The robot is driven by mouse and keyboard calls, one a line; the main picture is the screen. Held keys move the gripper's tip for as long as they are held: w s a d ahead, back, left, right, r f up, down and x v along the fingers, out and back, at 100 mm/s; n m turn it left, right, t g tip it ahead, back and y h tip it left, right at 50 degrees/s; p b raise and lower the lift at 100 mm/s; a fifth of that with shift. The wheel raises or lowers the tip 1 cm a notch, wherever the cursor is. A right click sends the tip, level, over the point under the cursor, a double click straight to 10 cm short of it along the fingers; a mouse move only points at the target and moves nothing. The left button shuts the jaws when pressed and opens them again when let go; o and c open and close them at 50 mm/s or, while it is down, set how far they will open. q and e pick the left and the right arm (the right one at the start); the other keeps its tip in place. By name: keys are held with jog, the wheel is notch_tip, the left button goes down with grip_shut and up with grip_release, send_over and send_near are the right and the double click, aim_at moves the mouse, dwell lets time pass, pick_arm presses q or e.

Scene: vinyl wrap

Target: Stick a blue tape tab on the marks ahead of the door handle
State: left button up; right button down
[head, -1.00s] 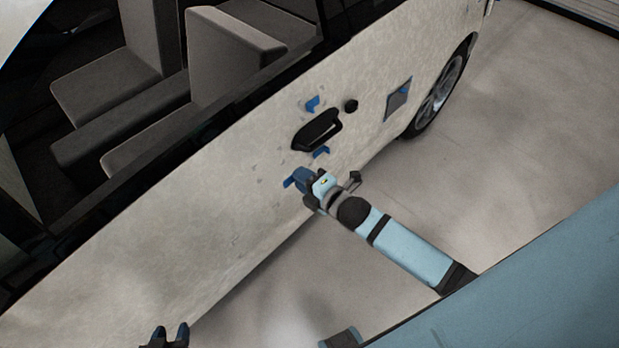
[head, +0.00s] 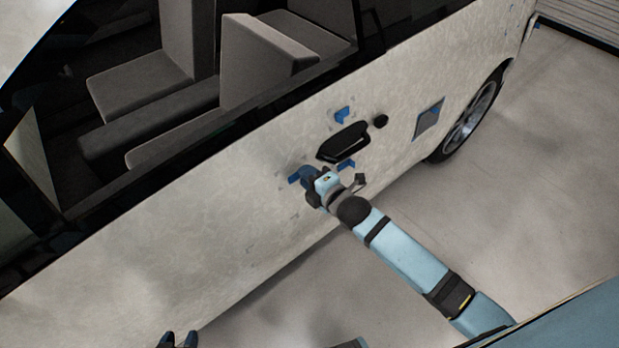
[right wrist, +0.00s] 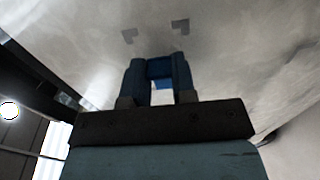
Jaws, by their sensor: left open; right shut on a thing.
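The black door handle (head: 345,143) sits on the pale door (head: 225,225). My right gripper (head: 308,178) is left of and below the handle, close to the door. It is shut on a blue tape tab (head: 294,179), which also shows between its fingers in the right wrist view (right wrist: 160,68). Two grey corner marks (right wrist: 129,36) (right wrist: 181,26) lie on the panel beyond the fingertips in that view. The tab looks short of the marks there; whether it touches the panel I cannot tell. My left gripper (head: 179,341) is open and empty at the bottom edge, partly cut off.
One blue tab (head: 343,115) is on the door above the handle, another (head: 346,165) below it. The wheel (head: 472,118) is farther right. Open floor (head: 540,190) lies beside the car.

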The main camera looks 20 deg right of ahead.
jog(key=shift+x, duration=0.8)
dwell(0.7)
dwell(1.4)
jog(key=c, duration=0.8)
grip_release()
jog(key=shift+w, duration=0.1)
jog(key=shift+c, duration=0.2)
jog(key=v, duration=1.4)
jog(key=s+a+f+m+g+h+p, duration=0.1)
jog(key=s+m+g+p, duration=0.3)
jog(key=s+m+p, duration=0.7)
jog(key=s+a+m+h, duration=0.1)
jog(key=s+m, duration=0.2)
jog(key=m, duration=0.5)
jog(key=shift+a+f, duration=0.15)
jog(key=shift+a, duration=0.15)
